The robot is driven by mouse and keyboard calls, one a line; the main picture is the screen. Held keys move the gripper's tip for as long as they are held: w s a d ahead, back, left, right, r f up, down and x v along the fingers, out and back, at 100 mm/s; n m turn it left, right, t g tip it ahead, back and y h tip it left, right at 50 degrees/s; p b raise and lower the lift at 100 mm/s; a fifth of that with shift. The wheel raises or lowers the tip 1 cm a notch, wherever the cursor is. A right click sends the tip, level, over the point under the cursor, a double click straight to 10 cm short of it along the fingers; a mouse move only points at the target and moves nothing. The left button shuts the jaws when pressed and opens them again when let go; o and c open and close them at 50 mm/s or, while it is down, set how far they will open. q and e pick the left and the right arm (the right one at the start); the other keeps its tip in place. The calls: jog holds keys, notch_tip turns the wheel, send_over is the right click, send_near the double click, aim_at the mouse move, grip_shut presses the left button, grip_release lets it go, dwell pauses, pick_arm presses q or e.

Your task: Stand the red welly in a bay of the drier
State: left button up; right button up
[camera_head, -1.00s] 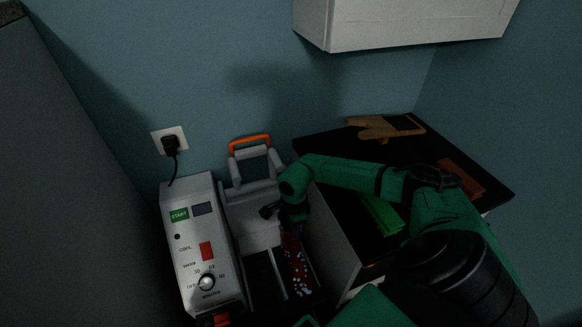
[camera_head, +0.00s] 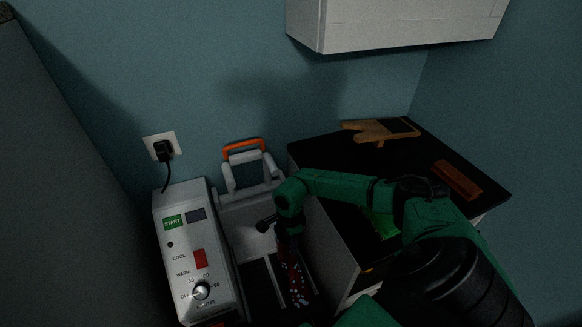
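The red welly (camera_head: 291,275), dark red with pale spots, is at the lower middle, low in the right part of the drier. The drier has a grey control box (camera_head: 196,245) with a green START label, a red switch and a dial. Beside the box are its grey frame (camera_head: 243,222) with an orange handle (camera_head: 243,148) and dark bays. My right gripper (camera_head: 287,238) points down at the top of the welly. Its fingers are dark and partly hidden by the wrist, so their grip is unclear. My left gripper is out of view.
A black-topped cabinet (camera_head: 345,150) stands to the right. On it lie a wooden boot jack (camera_head: 380,131), a brown block (camera_head: 457,180) and a green item (camera_head: 382,222) partly behind my arm. A white wall cupboard (camera_head: 400,22) hangs above. A plug sits in the wall socket (camera_head: 162,147).

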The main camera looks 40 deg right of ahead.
notch_tip(320, 180, up, 12)
jog(key=p, duration=0.4)
jog(key=s+a+r+m+y, duration=0.15)
jog(key=a+y, duration=0.35)
jog(key=a, duration=0.7)
jog(key=s+a+r+m+y, duration=0.1)
jog(key=s+a+m+y, duration=0.3)
jog(key=a, duration=0.8)
jog(key=w+a+r+m+t+y, duration=0.5)
jog(key=a+r+m+t+y, duration=0.3)
jog(key=m, duration=0.6)
jog(key=d+f+m+t+h, duration=0.6)
jog(key=d+m+h, duration=0.15)
jog(key=m, duration=1.15)
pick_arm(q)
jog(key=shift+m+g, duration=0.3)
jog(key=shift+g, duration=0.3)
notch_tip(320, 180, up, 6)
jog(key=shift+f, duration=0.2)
pick_arm(e)
jog(key=s+f+m+g+h, duration=0.2)
jog(key=s+f+m, duration=0.3)
jog(key=f+m, duration=0.3)
jog(key=shift+s+d+f+m+g+h, duration=0.15)
jog(key=shift+s+d+m+g+h, duration=0.25)
jog(key=shift+m, duration=0.45)
jog(key=shift+w, duration=0.1)
